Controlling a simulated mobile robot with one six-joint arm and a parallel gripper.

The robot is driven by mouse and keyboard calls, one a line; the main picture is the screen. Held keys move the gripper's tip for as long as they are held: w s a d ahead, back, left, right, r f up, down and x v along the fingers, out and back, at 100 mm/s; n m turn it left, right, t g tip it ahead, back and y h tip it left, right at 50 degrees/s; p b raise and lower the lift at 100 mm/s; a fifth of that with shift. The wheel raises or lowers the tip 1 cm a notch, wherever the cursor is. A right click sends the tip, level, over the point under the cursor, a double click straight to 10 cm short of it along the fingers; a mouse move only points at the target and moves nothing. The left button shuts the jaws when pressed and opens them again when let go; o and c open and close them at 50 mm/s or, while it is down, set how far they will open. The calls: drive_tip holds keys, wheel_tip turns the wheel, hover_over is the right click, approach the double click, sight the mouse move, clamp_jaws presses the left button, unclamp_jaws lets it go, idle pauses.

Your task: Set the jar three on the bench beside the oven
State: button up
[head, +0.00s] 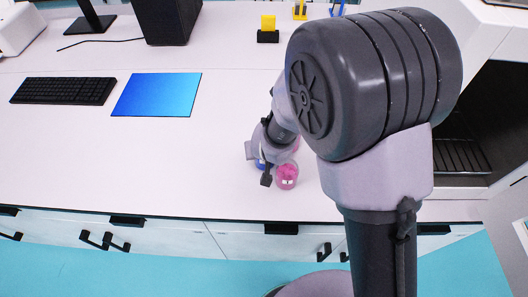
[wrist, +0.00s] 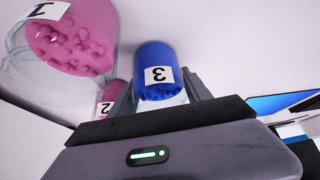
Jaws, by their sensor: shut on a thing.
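Jar three (wrist: 157,72) has blue contents and a white label with a 3. It sits between the two fingers of my gripper (wrist: 160,98), which is shut on it. In the head view my gripper (head: 265,168) is low over the white bench, and only a sliver of the blue jar (head: 260,164) shows behind the fingers. I cannot tell whether the jar touches the bench. The oven (head: 462,155) is at the right, with a dark open cavity and a rack. Its near side is partly hidden by my arm.
A pink jar labelled 1 (wrist: 72,35) and a pink jar labelled 2 (wrist: 112,97) stand close beside jar three. A pink jar (head: 287,176) shows beside my gripper. A blue mat (head: 156,95) and keyboard (head: 63,90) lie left. The bench between mat and gripper is clear.

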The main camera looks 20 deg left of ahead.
drive_tip(key=o, duration=1.7)
drive_tip(key=shift+f, duration=0.1)
drive_tip(key=shift+r, duration=0.2)
drive_tip(key=s+d+r+m+y+p, duration=0.1)
drive_tip(key=s+d+r+p, duration=0.25)
drive_tip(key=r, duration=0.65)
drive_tip(key=s+d+r+m+p, duration=0.2)
drive_tip(key=d+r+p, duration=0.2)
drive_tip(key=r, duration=0.7)
drive_tip(key=s+d+r+m, duration=0.2)
drive_tip(key=s+d+r, duration=0.1)
drive_tip(key=s+d, duration=0.1)
drive_tip(key=s+d+r+m+h, duration=0.1)
drive_tip(key=s+d+r+m, duration=0.1)
drive_tip(key=s+d+r, duration=0.2)
drive_tip(key=s+d+r+m, duration=0.2)
drive_tip(key=s+d+r, duration=0.2)
drive_tip(key=d, duration=0.3)
drive_tip(key=shift+s+d+h, duration=0.3)
drive_tip(key=shift+s, duration=0.35)
